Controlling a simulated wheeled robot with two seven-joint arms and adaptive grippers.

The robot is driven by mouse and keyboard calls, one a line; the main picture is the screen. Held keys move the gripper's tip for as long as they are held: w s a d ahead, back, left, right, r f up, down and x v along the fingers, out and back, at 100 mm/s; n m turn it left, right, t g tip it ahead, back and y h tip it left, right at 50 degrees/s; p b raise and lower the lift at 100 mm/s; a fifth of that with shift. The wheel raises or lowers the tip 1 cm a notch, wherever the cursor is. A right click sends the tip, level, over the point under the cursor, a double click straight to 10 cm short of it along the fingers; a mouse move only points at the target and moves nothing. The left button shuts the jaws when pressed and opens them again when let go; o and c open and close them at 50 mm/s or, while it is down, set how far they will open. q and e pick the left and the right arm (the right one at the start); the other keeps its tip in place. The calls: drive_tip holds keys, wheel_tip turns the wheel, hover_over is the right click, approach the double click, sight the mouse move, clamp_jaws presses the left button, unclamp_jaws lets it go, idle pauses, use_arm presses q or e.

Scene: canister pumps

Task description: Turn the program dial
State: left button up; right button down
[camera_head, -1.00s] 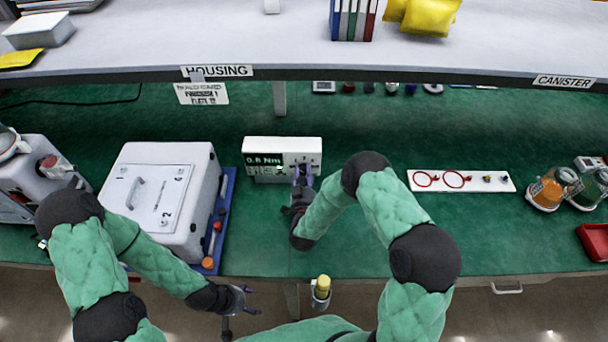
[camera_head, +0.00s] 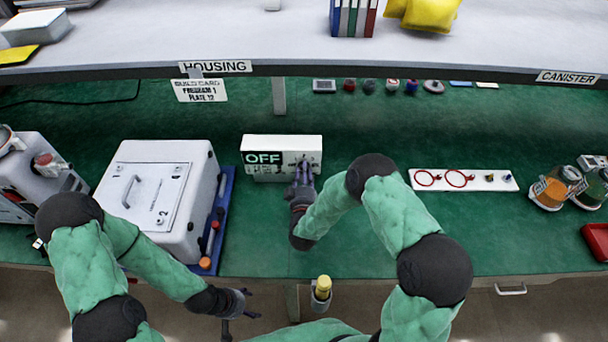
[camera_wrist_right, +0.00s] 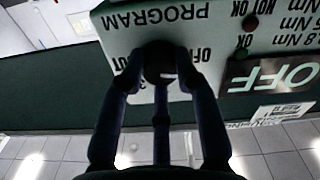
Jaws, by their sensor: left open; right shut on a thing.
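The white control box (camera_head: 283,143) stands on the green bench in the head view, its small display (camera_head: 263,158) reading OFF. In the right wrist view the box appears upside down, with PROGRAM lettering, and the display (camera_wrist_right: 270,75) also reads OFF. My right gripper (camera_head: 304,172) is at the right part of the box's front. In the wrist view my right gripper (camera_wrist_right: 160,72) is shut on the dark round program dial (camera_wrist_right: 160,55), whose sides the fingers cover. My left gripper (camera_head: 246,303) is open and empty in front of the bench edge.
A large white housing (camera_head: 180,185) on a blue tray (camera_head: 229,190) stands left of the box. A white strip with red rings (camera_head: 484,180) lies to the right. The shelf edge (camera_head: 400,76) overhangs the back.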

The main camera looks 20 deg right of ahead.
drive_tip(key=shift+f+n, duration=0.15)
drive_tip(key=shift+n, duration=0.95)
drive_tip(key=shift+s, duration=0.1)
drive_tip(key=c, duration=0.9)
unclamp_jaws()
drive_tip(key=v, duration=0.7)
drive_tip(key=shift+s+a, duration=0.1)
drive_tip(key=shift+s, duration=0.1)
